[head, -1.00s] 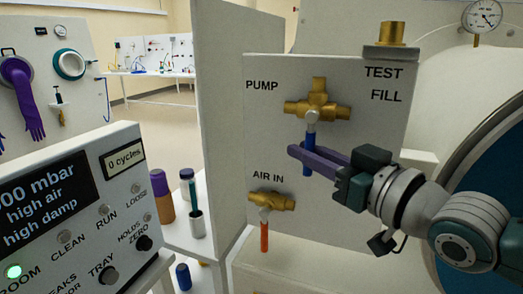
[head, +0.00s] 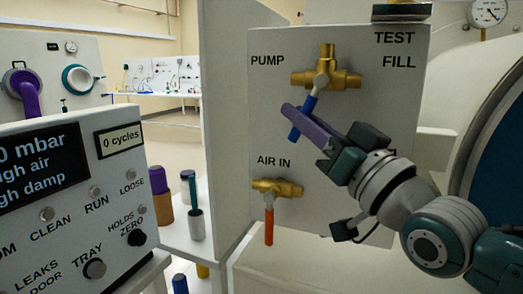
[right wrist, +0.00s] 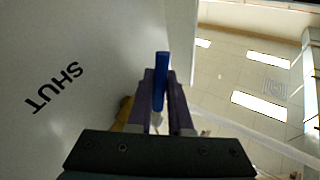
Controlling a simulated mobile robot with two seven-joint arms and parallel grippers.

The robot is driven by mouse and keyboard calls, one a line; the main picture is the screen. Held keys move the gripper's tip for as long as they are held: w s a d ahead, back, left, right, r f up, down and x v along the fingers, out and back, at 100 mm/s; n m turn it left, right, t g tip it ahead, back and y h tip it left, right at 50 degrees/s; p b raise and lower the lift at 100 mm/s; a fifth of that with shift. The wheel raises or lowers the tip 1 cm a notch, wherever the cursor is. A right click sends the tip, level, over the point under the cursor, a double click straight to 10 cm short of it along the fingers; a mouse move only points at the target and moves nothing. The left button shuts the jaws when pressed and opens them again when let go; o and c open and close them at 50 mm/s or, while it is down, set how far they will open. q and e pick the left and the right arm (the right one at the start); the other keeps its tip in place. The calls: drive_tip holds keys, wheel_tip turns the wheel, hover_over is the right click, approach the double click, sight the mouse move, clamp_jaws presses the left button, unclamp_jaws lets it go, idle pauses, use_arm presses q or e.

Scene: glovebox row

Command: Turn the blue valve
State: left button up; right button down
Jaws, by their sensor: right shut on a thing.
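The blue valve is a brass body (head: 327,78) on the upright panel, with a lever that has a blue sleeve (head: 303,118). The lever slants down and to the left from the body. My right gripper (head: 300,122) has purple fingers and is shut on the blue lever. The right wrist view shows the blue sleeve (right wrist: 161,80) between the two fingers, its end sticking out past them. My left gripper is in neither current view.
Below is a second brass valve (head: 277,188) marked AIR IN, with an orange lever (head: 269,226) hanging straight down. A control box (head: 75,215) with a display stands at the left. Several bottles stand on a white shelf between. A round blue window is at the right.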

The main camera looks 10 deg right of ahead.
drive_tip(key=shift+w+a+f+m+t+b, duration=0.2)
drive_tip(key=shift+m+t+b, duration=0.35)
drive_tip(key=shift+b, duration=0.4)
use_arm(q)
drive_tip(key=shift+a+f+b, duration=0.1)
drive_tip(key=shift+f+b, duration=0.75)
drive_tip(key=shift+f, duration=1.55)
use_arm(e)
drive_tip(key=shift+w+a+r+m+t, duration=0.1)
drive_tip(key=shift+a+r+m+t, duration=0.1)
drive_tip(key=shift+r+m+t, duration=0.4)
drive_tip(key=shift+f+h, duration=0.1)
drive_tip(key=shift+h, duration=0.3)
drive_tip(key=c, duration=0.8)
unclamp_jaws()
drive_tip(key=shift+c, duration=0.2)
